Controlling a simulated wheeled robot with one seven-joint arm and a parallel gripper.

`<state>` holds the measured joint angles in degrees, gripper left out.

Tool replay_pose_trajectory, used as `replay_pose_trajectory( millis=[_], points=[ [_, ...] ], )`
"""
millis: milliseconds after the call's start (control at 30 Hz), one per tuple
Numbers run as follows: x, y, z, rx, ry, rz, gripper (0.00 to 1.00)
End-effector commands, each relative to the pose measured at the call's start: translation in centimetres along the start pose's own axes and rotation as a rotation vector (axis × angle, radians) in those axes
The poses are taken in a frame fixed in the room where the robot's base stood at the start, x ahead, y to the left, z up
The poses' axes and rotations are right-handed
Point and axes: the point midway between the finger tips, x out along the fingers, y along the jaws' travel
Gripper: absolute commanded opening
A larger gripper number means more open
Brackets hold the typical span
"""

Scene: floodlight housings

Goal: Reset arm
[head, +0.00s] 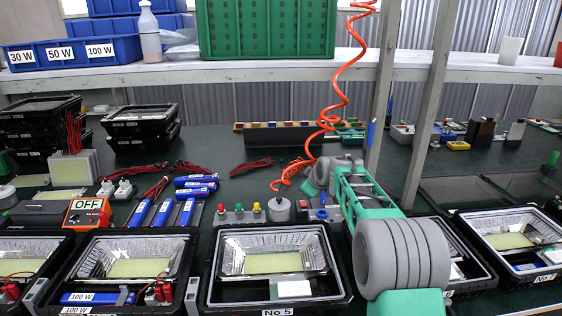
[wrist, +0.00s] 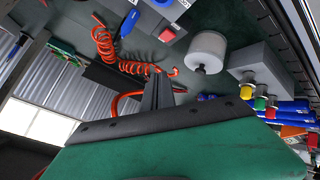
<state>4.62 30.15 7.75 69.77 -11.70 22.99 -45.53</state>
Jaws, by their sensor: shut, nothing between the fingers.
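My arm, green and grey, reaches from the bottom right of the head view over the bench, between the No 5 housing (head: 272,262) and the No 7 housing (head: 515,240). Its far end is above the bench behind the No 5 housing. In the wrist view my gripper (wrist: 158,92) shows as dark fingers beyond a green and black body. It is shut with nothing between the fingers. The fingers point towards the orange coiled hose (wrist: 140,67); I cannot tell the distance. The hose also hangs in the head view (head: 335,95).
A button box (head: 240,215) and a grey cylinder (head: 279,209) stand behind the No 5 housing. Blue drivers (head: 163,213) and an OFF box (head: 88,212) lie to the left. Grey posts (head: 430,110) rise beside the arm. More open housings (head: 130,265) line the front.

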Motion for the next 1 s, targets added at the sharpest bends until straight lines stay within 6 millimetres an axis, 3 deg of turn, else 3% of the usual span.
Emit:
replay_pose_trajectory(
  millis=[33,167,267,400,500,600,700,1000],
  points=[
    [-4.5,-0.1,-1.1,0.055,-0.029,-0.017,0.0],
    [-14.0,-4.2,0.5,0.249,-0.155,-0.08,0.0],
    [-21.1,-8.2,2.8,0.4,-0.259,-0.112,0.0],
    [-30.0,-14.8,7.5,0.601,-0.412,-0.135,0.0],
    [-34.5,-19.0,11.0,0.72,-0.507,-0.136,0.0],
    [-36.8,-21.9,13.6,0.793,-0.569,-0.131,0.0],
    [-37.5,-23.1,14.6,0.824,-0.595,-0.128,0.0],
    [-37.6,-23.2,14.7,0.825,-0.596,-0.128,0.0]
  ],
)
